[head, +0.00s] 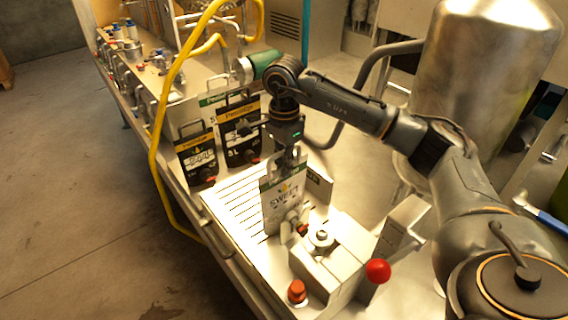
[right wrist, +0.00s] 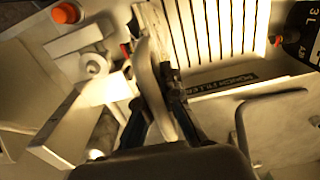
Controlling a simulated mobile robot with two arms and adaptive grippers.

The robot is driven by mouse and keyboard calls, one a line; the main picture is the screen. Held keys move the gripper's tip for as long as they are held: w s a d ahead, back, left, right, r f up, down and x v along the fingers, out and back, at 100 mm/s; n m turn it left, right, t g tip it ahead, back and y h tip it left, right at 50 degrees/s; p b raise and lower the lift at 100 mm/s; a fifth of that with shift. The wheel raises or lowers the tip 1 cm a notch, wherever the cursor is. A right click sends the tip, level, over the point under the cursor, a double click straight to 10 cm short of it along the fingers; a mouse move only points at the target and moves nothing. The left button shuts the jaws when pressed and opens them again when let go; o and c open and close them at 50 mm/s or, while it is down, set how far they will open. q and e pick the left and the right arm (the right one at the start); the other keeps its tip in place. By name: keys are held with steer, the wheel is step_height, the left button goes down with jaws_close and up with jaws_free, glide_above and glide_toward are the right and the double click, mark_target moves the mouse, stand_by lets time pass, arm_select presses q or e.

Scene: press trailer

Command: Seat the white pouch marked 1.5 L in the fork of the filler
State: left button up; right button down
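The white pouch (head: 284,205) with a green band hangs upright from my right gripper (head: 288,158), over the slatted grate. The gripper is shut on the pouch's top handle. In the right wrist view the pouch (right wrist: 151,70) shows edge-on between the fingers (right wrist: 163,110). Its red-brown spout (head: 302,229) is low on the side facing the filler (head: 335,262). The spout is close to the filler's round metal fitting (head: 321,241). I cannot tell whether it touches the fork, and I cannot read a 1.5 L mark. My left gripper is out of view.
Two black pouches (head: 197,156) (head: 240,132) and another white pouch (head: 214,99) stand behind the slatted grate (head: 235,198). A red ball knob (head: 378,270) and an orange button (head: 297,289) sit at the filler. A yellow hose (head: 155,165) hangs along the bench's left edge.

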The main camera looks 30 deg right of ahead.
steer(key=shift+f+b, duration=0.5)
steer(key=shift+f, duration=0.15)
stand_by(0.4)
steer(key=c, duration=1.4)
jaws_free()
steer(key=shift+c, duration=0.2)
steer(key=shift+r, duration=0.15)
step_height(320, 180, up, 12)
steer(key=shift+f, duration=0.1)
